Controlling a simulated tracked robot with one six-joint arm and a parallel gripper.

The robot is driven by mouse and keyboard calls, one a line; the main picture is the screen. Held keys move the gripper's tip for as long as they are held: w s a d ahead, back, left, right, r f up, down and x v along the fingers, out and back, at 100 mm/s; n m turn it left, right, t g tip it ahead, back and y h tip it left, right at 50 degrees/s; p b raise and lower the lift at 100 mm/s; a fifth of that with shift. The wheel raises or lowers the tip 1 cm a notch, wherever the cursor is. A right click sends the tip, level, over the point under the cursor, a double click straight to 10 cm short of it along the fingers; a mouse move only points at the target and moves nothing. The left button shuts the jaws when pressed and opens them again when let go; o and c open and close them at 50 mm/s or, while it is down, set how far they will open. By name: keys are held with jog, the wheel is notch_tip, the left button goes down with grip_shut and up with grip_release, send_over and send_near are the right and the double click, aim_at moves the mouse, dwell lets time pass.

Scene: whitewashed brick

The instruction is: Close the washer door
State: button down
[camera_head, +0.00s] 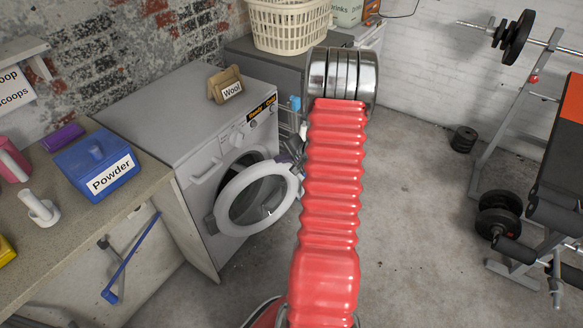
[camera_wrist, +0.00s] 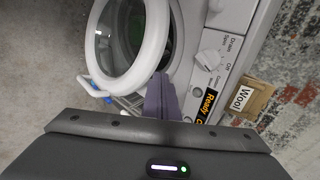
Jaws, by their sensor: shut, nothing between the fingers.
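The washer (camera_head: 152,112) is a grey-white front-loader, left of centre in the head view. Its round white-rimmed door (camera_head: 222,203) stands open, swung out from the front, with a dark glass centre. In the wrist view the door (camera_wrist: 158,35) fills the upper middle, with the washer's control panel (camera_wrist: 223,55) to its right. My gripper (camera_wrist: 161,82) shows there as shut purple-grey fingers, empty, close to the door rim. I cannot tell whether they touch it. In the head view my red arm hides most of the gripper (camera_head: 291,147), beside the door's right edge.
A bench (camera_head: 90,215) with a blue Powder box (camera_head: 92,166) stands left of the washer. A laundry basket (camera_head: 288,28) is behind. Gym weights are at right. The concrete floor between is clear.

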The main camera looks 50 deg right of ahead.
jog(key=s+d+f+m+h, duration=0.2)
jog(key=s+d+f+m, duration=0.1)
jog(key=s+d+f, duration=0.4)
jog(key=shift+d+f+g, duration=0.3)
jog(key=shift+f, duration=0.6)
jog(key=shift+w, duration=0.15)
send_near(287, 167)
notch_tip(287, 167, down, 4)
jog(key=w, duration=0.3)
jog(key=shift+d, duration=0.25)
jog(key=shift+w+d, duration=0.2)
jog(key=shift+w, duration=0.25)
